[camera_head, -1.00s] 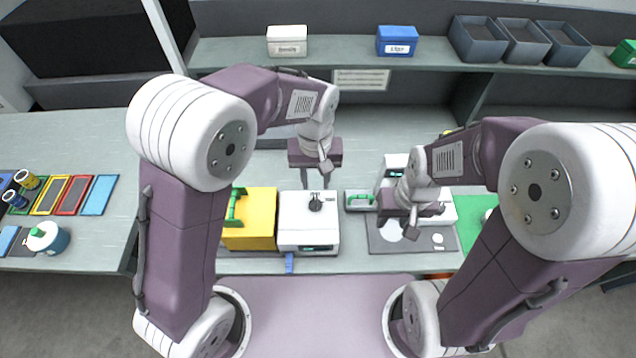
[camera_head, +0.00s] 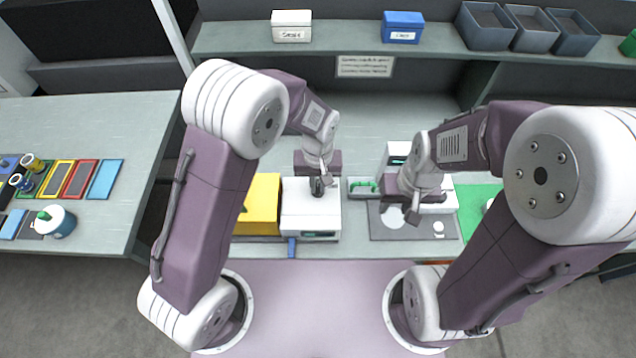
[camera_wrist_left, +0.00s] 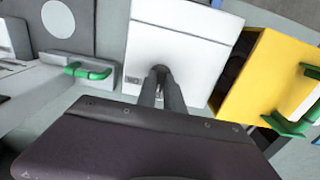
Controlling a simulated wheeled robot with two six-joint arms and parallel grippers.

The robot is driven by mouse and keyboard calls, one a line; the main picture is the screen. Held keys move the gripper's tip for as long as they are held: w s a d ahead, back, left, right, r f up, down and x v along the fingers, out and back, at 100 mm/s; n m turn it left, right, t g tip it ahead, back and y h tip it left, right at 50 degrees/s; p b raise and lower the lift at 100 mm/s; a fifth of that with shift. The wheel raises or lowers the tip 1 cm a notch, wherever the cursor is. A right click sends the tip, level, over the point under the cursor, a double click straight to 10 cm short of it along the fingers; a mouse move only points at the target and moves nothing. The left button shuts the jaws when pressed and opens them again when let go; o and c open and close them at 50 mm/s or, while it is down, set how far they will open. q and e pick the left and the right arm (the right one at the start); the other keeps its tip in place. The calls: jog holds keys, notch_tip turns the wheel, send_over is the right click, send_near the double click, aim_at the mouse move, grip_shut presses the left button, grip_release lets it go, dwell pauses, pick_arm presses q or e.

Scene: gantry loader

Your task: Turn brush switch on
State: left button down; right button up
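The white box (camera_head: 305,222) with a dark round knob on its top stands on the bench beside a yellow box. I cannot read which switch the knob is. My left gripper (camera_head: 318,187) points down at the knob and mostly hides it in the head view. In the left wrist view the two fingers (camera_wrist_left: 161,90) stand close together, one on each side of the dark knob (camera_wrist_left: 160,69), and look shut on it. My right gripper (camera_head: 400,212) hangs above the grey plate, with its fingers apart and nothing between them.
The yellow box (camera_head: 262,190) with a green handle (camera_wrist_left: 290,127) is close beside the white box. A small tray with a green handle (camera_head: 362,187) lies on the other side. The grey plate (camera_head: 385,228) and green mat (camera_head: 475,205) are further right. The bench behind is mostly clear.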

aim_at(318, 187)
pick_arm(q)
jog(key=shift+r+m, duration=0.1)
jog(key=shift+m, duration=0.2)
jog(key=shift+m+p, duration=0.3)
jog(key=shift+m, duration=0.7)
jog(key=m, duration=0.3)
jog(key=shift+w+p, duration=0.1)
jog(key=shift+p, duration=0.25)
jog(key=m, duration=0.6)
jog(key=shift+p, duration=0.4)
jog(key=shift+m, duration=0.3)
jog(key=c, duration=1.5)
grip_release()
jog(key=shift+o, duration=0.2)
notch_tip(318, 187, up, 9)
jog(key=b, duration=0.1)
